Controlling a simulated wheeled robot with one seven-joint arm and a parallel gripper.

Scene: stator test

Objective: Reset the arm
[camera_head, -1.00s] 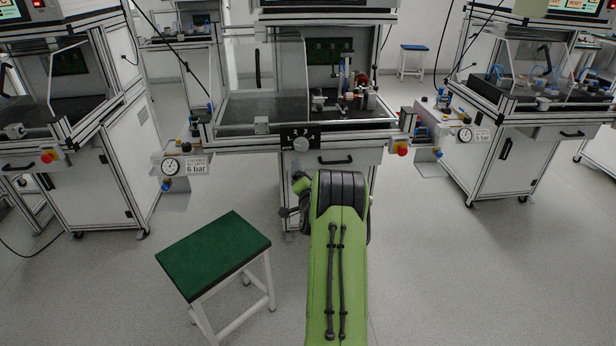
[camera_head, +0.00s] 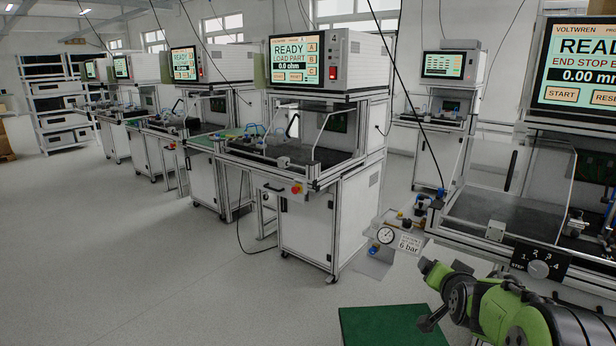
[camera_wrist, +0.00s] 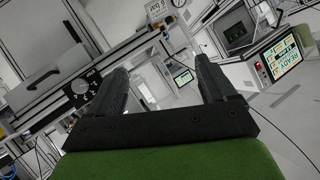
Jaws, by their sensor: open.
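My gripper (camera_wrist: 163,75) shows in the wrist view with its two dark fingers spread apart and nothing between them. Past the fingers are a pale floor and several test stations, tilted in the picture. In the head view my green and black arm (camera_head: 510,315) reaches in at the lower right, in front of the nearest test station (camera_head: 500,215). The fingers are hard to make out in the head view.
A pressure gauge (camera_head: 386,235) marked 6 bar sticks out from the near station. Another station (camera_head: 305,230) with a READY screen stands further left. The floor at left is open.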

